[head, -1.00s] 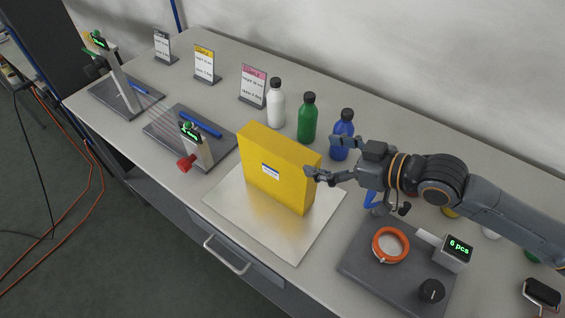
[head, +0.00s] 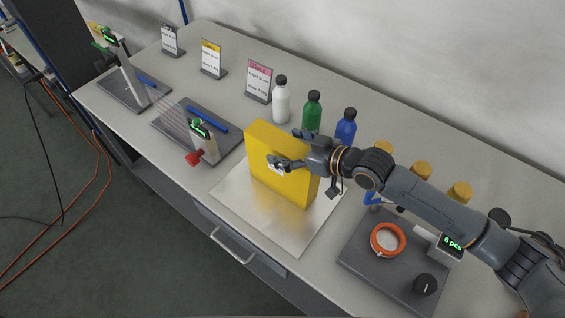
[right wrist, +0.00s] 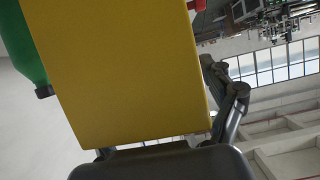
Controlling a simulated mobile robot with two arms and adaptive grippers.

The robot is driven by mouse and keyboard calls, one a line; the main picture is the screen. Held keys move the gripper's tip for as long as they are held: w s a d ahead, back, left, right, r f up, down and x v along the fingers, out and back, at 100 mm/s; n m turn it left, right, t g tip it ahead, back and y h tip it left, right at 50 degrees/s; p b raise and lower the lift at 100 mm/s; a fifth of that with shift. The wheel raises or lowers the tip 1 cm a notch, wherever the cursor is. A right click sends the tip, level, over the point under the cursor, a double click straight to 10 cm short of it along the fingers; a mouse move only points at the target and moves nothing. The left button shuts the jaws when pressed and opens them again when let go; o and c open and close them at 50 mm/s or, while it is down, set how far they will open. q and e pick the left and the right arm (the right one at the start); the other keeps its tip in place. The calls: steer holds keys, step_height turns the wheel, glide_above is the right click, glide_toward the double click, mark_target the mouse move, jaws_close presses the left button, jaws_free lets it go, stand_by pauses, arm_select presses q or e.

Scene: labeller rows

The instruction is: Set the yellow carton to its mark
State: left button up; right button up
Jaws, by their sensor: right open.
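The yellow carton (head: 278,187) stands upright on a shiny metal plate (head: 232,187), and its small label is mostly covered by a finger. My right gripper (head: 290,150) is open at the carton's upper right part, with one finger across the front face and the other at the back side. In the right wrist view the carton (right wrist: 125,70) fills the middle. One finger shows at its right edge there; the other is hidden. I cannot make out a mark for the carton. My left gripper is not in view.
White (head: 281,102), green (head: 312,112) and blue (head: 346,127) bottles stand close behind the carton. Three sign cards stand at the back left. Two dark label stations lie left, and a dark base with an orange ring (head: 388,240) lies right. The table's front edge is near the plate.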

steer(key=shift+d, duration=0.1)
steer(key=shift+c, duration=0.2)
jaws_close()
steer(key=shift+r, duration=0.1)
